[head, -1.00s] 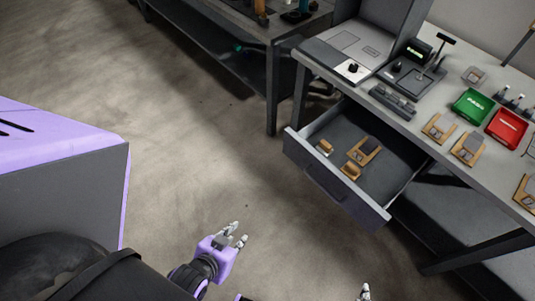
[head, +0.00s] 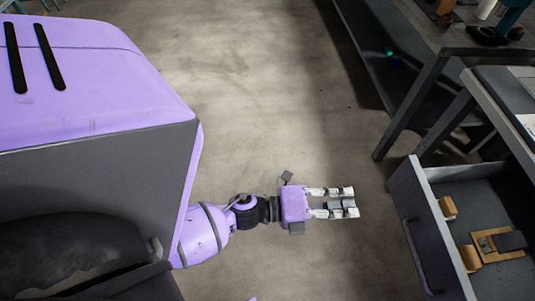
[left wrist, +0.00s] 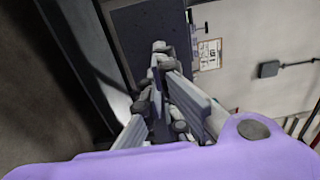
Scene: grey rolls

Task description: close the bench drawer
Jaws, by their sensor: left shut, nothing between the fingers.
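The bench drawer (head: 425,232) is pulled open at the lower right of the head view, cut off by the picture's right and bottom edges. Its dark front panel faces left. My left gripper (head: 340,202) is to the left of that panel, with its fingers pointing right at it and a gap of floor between in the picture. It is shut and empty. The left wrist view shows its fingers (left wrist: 165,90) ahead of the purple palm, with a dark panel I cannot identify behind them. My right gripper is out of view.
Several wooden blocks (head: 448,207) lie in the drawer, one with a grey top (head: 497,243). The bench top (head: 498,98) is above right. A second dark table (head: 420,35) stands at the top right. Bare floor (head: 300,110) lies left of the drawer.

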